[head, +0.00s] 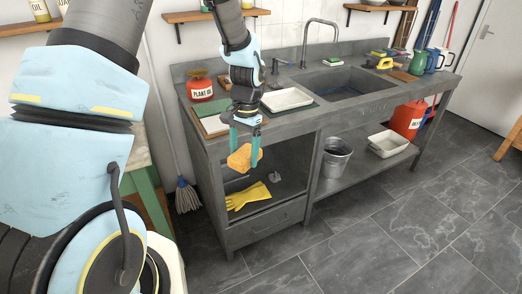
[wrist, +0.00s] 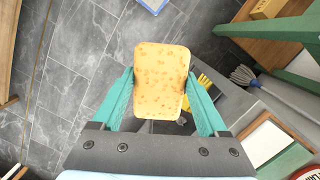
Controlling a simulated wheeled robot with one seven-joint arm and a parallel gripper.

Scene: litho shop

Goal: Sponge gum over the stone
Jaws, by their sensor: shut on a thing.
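My gripper (head: 245,133) is shut on an orange-yellow sponge (head: 243,158), holding it in the air in front of the sink counter. In the wrist view the sponge (wrist: 160,80) sits between the two teal fingers (wrist: 160,103), its pitted broad face toward the camera. The litho stone is not clearly seen in either view; a pale surface on a green-framed stand (head: 137,165) shows partly behind my arm in the head view, and I cannot tell whether it is the stone.
The grey sink counter (head: 300,118) holds a red plant oil can (head: 201,89) and a white tray (head: 287,98). Yellow gloves (head: 248,196) lie on the shelf below. A bucket (head: 336,158) and a red can (head: 408,119) stand lower right. A mop (head: 187,195) leans at left. The front floor is clear.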

